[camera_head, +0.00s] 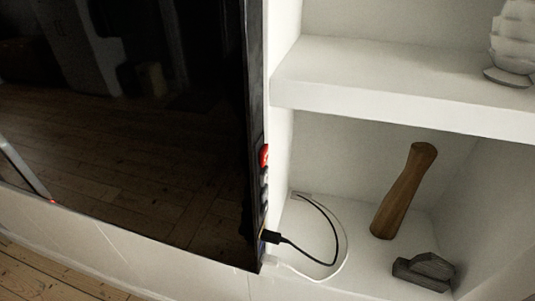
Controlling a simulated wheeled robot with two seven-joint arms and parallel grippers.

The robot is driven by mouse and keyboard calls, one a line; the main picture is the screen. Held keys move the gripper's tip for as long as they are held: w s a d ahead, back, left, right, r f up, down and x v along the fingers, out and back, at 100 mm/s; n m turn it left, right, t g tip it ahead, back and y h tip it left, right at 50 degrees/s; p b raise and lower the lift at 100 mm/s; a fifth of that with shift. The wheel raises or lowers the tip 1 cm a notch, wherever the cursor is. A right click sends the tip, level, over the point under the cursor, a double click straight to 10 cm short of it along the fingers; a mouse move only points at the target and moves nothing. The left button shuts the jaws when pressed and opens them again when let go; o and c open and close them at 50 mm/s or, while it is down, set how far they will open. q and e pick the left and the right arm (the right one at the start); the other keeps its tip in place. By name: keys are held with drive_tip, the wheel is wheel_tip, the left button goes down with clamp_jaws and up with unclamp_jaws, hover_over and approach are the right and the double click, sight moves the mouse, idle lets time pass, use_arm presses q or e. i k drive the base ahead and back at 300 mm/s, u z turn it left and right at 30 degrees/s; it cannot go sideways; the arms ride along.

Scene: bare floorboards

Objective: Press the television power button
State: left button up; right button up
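The television (120,130) fills the left of the view, its dark, glossy screen reflecting the floorboards and the room. A red button (265,155) sits on its right side edge, about halfway up the visible part. Smaller grey or white controls (265,178) are below it on the same edge. I cannot read any marking on the red button. Neither of my grippers can be made out, and nothing touches the red button. A thin pale strip (25,172) shows at the screen's lower left; I cannot tell whether it is a reflection.
A black cable (312,255) and a white cable (345,262) run from the television's lower right edge into a white shelf niche (330,150). A wooden club-like piece (404,192) and a dark grey block (424,272) are there. A white ornament (512,45) stands above.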

sight(263, 155)
drive_tip(key=u, duration=1.4)
drive_tip(key=k, duration=1.9)
drive_tip(key=z, duration=1.95)
